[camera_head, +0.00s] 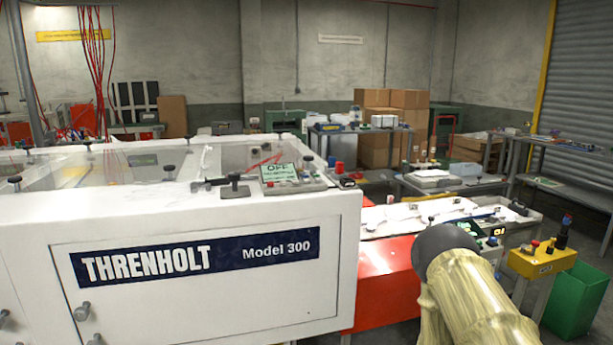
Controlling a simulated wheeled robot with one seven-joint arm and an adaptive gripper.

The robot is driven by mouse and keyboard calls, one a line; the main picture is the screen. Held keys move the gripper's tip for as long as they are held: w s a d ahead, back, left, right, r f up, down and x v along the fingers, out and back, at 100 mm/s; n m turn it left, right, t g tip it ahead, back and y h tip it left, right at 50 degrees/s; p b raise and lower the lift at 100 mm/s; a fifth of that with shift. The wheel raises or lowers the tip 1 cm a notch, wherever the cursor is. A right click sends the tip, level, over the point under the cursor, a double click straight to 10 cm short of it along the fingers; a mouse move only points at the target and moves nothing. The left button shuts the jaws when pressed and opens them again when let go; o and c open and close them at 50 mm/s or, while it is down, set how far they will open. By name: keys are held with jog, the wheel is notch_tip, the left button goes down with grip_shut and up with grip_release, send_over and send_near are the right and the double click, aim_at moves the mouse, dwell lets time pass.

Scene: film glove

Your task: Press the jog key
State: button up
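My arm (475,295), in a pale streaked covering with a dark rounded part, rises at the lower right. No gripper fingers show. A yellow button box (541,259) with a red button stands further right. I cannot tell which key is the jog key; the lettering is too small to read.
A red machine body (385,268) lies between the white machine and my arm. A green bin (574,300) stands at the right. Workbenches (575,160) and stacked cardboard boxes (393,115) are behind. Some grey floor shows at the lower right.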

grip_shut()
dwell(1.3)
